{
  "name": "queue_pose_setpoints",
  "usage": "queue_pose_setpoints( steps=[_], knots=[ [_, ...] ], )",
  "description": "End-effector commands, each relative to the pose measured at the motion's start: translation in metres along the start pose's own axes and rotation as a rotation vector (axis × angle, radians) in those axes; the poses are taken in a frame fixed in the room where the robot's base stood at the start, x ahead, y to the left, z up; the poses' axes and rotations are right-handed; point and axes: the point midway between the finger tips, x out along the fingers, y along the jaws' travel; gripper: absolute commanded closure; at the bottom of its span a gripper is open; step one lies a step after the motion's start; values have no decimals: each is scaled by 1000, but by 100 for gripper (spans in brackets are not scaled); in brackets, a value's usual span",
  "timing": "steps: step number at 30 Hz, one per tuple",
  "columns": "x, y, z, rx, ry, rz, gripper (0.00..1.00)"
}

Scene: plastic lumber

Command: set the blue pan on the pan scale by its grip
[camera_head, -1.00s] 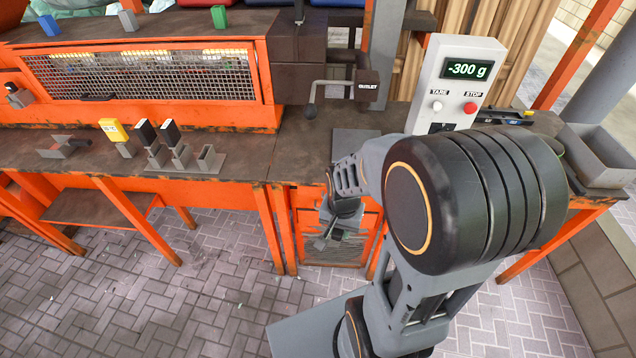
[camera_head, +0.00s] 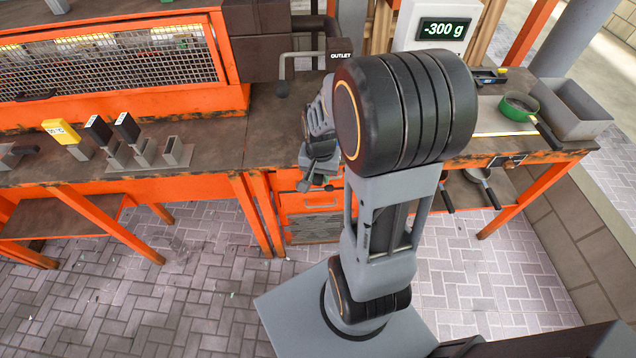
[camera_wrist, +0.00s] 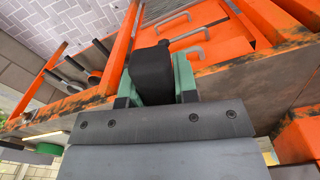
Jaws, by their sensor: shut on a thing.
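My gripper (camera_head: 318,165) is low in front of the workbench edge, left of my large arm joint. In the wrist view its green-padded fingers (camera_wrist: 152,85) are shut on a black block-like piece (camera_wrist: 152,68). I cannot tell whether this is the blue pan's grip; no blue pan body shows. The scale's display box (camera_head: 447,30) reads -300 g at the back of the bench; my arm hides its lower part and the surface before it.
A green pan (camera_head: 516,106) lies at the right beside a grey bin (camera_head: 572,110). Dark-handled pans (camera_head: 487,184) hang or rest beneath the bench.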

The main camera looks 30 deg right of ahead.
Motion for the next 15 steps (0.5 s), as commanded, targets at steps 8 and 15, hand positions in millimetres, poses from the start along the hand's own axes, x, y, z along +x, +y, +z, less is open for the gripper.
queue_pose_setpoints(
  steps=[8,15],
  knots=[
    [2,0,-30,0,1,0,100],
    [4,0,-55,-1,1,0,100]
  ],
)
